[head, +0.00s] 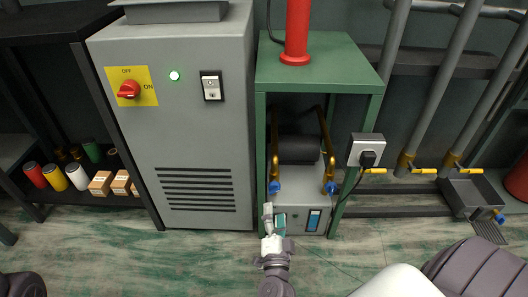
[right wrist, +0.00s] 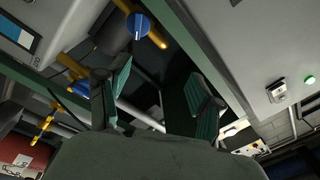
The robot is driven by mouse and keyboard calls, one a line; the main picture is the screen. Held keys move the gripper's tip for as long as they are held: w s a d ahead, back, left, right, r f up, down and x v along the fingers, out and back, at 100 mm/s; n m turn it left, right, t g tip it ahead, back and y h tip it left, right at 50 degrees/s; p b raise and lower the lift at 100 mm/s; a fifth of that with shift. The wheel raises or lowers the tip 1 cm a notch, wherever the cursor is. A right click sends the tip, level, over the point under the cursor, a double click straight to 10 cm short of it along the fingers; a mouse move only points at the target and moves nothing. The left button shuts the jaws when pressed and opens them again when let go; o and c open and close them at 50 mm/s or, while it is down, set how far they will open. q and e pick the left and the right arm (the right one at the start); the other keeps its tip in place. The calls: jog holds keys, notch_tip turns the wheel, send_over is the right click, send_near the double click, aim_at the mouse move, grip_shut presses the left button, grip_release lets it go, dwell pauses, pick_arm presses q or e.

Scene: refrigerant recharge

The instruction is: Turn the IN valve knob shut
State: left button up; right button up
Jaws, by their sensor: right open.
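Under the green stand (head: 318,53), a grey unit (head: 290,218) has a brass pipe and a blue knob on each side. The left blue knob (head: 274,187) is just beyond my right gripper (head: 273,213); the right blue knob (head: 331,188) is farther off. No IN label is readable. In the right wrist view, the green-padded fingers (right wrist: 162,92) are spread and empty. A blue knob (right wrist: 138,26) shows ahead near the top, apart from the pads. Another blue knob (right wrist: 80,88) shows behind the left finger. My left gripper is not visible.
A grey cabinet (head: 190,130) with a red rotary switch (head: 129,90) stands close on the left. A socket box (head: 366,150) with a black plug and cable is on the stand's right leg. The floor (head: 190,260) in front is clear.

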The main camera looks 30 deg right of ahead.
jog(key=s+a+r+n+t+p, duration=0.1)
jog(key=r+t, duration=0.3)
jog(key=r, duration=1)
jog(key=s+a+r+n+t+p, duration=0.2)
jog(key=a+r+n+t, duration=0.2)
jog(key=r, duration=1)
jog(key=shift+s+a+t, duration=0.35)
jog(key=shift+s+t, duration=0.05)
